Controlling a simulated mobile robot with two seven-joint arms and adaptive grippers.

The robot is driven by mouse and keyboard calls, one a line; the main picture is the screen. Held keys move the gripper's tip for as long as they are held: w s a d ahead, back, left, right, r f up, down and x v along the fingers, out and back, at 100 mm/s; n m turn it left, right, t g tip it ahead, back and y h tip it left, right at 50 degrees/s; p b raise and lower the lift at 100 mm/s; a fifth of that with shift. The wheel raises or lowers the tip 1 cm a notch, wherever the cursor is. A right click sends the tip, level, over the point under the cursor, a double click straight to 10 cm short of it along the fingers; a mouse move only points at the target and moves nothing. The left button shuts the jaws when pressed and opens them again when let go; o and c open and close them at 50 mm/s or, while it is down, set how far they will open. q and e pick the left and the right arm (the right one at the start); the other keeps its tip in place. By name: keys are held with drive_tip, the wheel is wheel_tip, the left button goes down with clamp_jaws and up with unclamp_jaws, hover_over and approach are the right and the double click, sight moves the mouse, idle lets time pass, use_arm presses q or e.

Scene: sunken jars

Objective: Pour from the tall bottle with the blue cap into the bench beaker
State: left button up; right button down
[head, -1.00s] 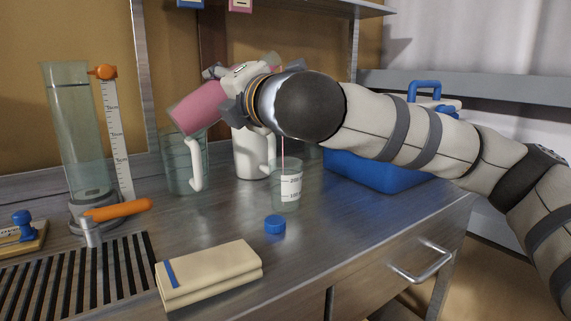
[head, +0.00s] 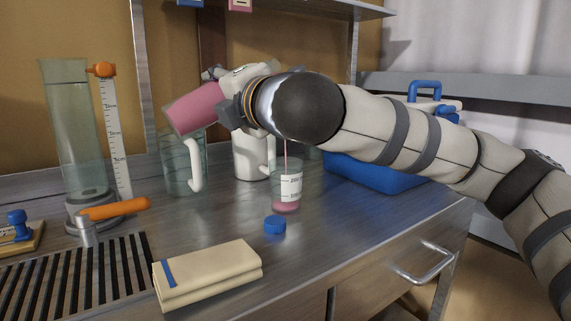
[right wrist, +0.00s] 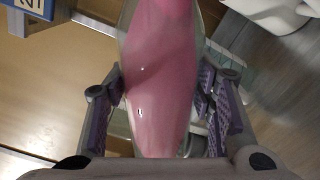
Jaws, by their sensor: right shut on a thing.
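The tall bottle (head: 195,108) holds pink liquid and is tipped well over, its base raised to the left. My right gripper (head: 237,103) is shut on it; its fingers lie on both sides of the bottle (right wrist: 160,70) in the right wrist view. The bottle's mouth is hidden behind my wrist. A thin pink stream falls into the bench beaker (head: 287,187), which stands upright with a shallow pink layer at its bottom. The blue cap (head: 275,225) lies on the bench in front of the beaker. My left gripper is not in view.
A clear jug (head: 178,170) and a white jug (head: 248,158) stand behind the beaker. A blue case (head: 375,173) is to the right. A tall glass cylinder (head: 72,130), an orange-handled tap (head: 115,209) and a folded cloth (head: 208,274) are left and front.

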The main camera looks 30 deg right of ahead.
drive_tip(key=shift+a+f+m+b, duration=0.15)
drive_tip(key=shift+f+m+b, duration=0.5)
drive_tip(key=shift+b, duration=0.4)
drive_tip(key=shift+a+f+m+b, duration=0.15)
drive_tip(key=shift+f+m+b, duration=0.35)
drive_tip(key=shift+m+b, duration=0.4)
idle(2.1)
drive_tip(key=shift+r+b, duration=0.2)
drive_tip(key=shift+b, duration=0.1)
idle(0.6)
idle(1.2)
